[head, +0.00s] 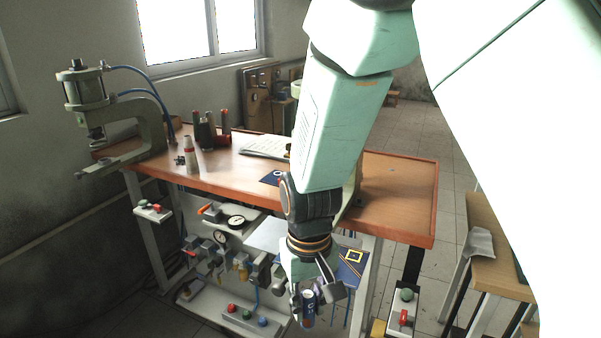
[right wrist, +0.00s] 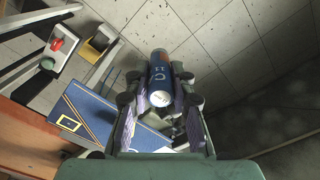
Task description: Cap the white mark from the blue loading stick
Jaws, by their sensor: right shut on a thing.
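A blue cylinder (head: 308,307) with white lettering is between the fingers of my right gripper (head: 319,292), in front of the table. The right wrist view shows this blue cylinder (right wrist: 160,75) with a pale round end facing the camera and an orange band at its far end. The fingers of my right gripper (right wrist: 158,112) are shut on it from both sides. White marks show on its blue side; which one the task means I cannot tell. No separate cap can be made out. My left gripper is not in view.
A wooden table (head: 400,200) with an orange edge stands behind my arm. A press (head: 90,110) is at its left end, near several dark and red cylinders (head: 207,130). A blue board (head: 352,262) with a yellow square lies below, beside my gripper. A button box (head: 403,305) is at right.

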